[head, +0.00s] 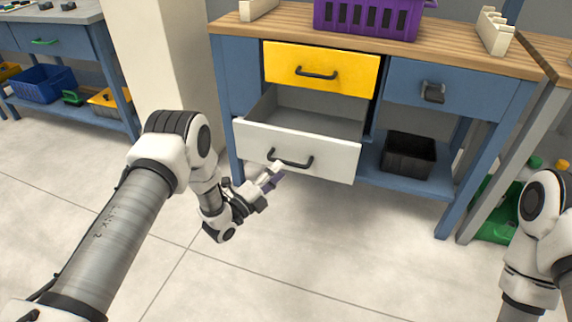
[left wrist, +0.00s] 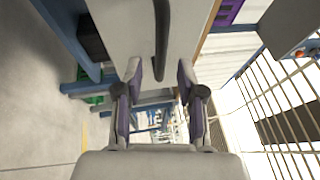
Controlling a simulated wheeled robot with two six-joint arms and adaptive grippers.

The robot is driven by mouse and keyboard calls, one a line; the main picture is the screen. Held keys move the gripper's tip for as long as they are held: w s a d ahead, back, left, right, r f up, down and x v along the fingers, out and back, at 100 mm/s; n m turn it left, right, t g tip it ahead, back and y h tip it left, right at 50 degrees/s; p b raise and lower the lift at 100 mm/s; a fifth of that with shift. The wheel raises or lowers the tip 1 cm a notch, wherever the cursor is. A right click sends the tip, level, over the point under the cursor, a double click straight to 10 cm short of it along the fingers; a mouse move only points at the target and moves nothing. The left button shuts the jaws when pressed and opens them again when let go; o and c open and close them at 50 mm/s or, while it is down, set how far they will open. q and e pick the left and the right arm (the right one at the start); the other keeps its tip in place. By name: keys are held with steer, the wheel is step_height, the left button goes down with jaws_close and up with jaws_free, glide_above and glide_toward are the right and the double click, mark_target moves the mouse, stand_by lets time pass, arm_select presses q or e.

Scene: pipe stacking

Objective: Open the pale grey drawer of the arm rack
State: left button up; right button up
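The pale grey drawer (head: 320,158) is pulled out below the yellow drawer, and its visible inside is empty. Its dark handle (head: 290,161) is on the front panel. My left gripper (head: 272,176) is just in front of the panel, near the handle's left end. In the left wrist view my left gripper (left wrist: 160,78) is open, with its fingertips apart on either side of the handle's near end (left wrist: 160,68). I cannot tell whether the fingers touch the handle. My right gripper is out of view; only part of my right arm shows at the right edge.
The yellow drawer (head: 320,68) above is shut. A blue drawer (head: 446,90) is to its right. A black bin (head: 408,155) stands on the lower shelf. A purple basket (head: 368,17) is on the wooden top. The floor in front is clear.

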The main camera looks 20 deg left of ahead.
arm_select(q)
steer(key=v, duration=0.7)
